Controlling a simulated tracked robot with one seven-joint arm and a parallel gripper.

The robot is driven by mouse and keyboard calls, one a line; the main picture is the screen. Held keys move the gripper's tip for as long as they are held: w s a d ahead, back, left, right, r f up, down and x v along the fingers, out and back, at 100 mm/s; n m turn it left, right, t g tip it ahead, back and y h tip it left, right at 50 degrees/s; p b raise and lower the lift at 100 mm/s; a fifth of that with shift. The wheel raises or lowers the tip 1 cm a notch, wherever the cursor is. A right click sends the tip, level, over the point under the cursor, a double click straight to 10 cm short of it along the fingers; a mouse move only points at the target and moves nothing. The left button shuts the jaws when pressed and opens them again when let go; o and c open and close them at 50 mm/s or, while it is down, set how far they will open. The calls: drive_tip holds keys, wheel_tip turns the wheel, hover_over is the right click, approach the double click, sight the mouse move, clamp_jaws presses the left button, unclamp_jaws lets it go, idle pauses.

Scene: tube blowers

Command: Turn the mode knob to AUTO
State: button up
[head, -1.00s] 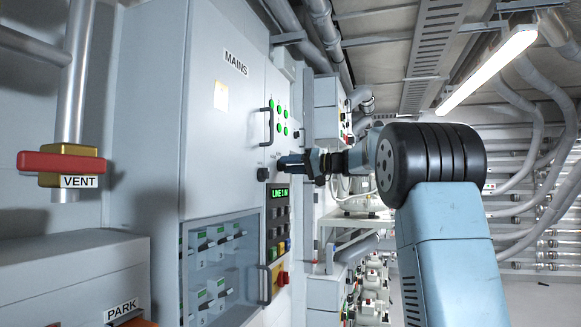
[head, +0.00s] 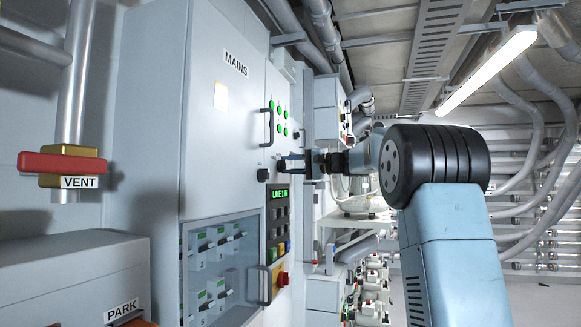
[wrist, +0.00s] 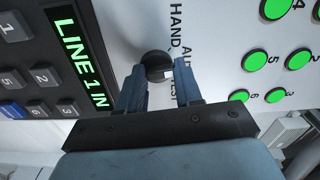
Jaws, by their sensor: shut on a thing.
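The mode knob (wrist: 155,60) is round and black on a pale panel, between my fingertips in the wrist view. The letters HAND (wrist: 176,28) show beside it; an AU label and a label ending in ST are partly covered by my right-hand finger. My gripper (wrist: 159,74) is shut on the knob, one blue finger on each side. In the head view my gripper (head: 286,164) reaches left to the cabinet front, where the knob is mostly hidden. I cannot tell clearly which label the knob points at.
A green LINE 1 IN display (wrist: 82,60) and a keypad lie beside the knob. Green lamps (wrist: 254,61) are on the other side. In the head view, another black knob (head: 263,175) and a door handle (head: 267,127) stick out close by.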

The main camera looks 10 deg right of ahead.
drive_tip(key=shift+w+d+f+m, duration=0.1)
drive_tip(key=shift+f+m, duration=0.05)
drive_tip(key=shift+m, duration=0.45)
drive_tip(key=o, duration=0.8)
drive_tip(key=shift+f, duration=0.1)
drive_tip(key=shift+c, duration=0.2)
drive_tip(key=shift+o, duration=1.4)
drive_tip(key=v, duration=1.3)
drive_tip(key=shift+d, duration=0.35)
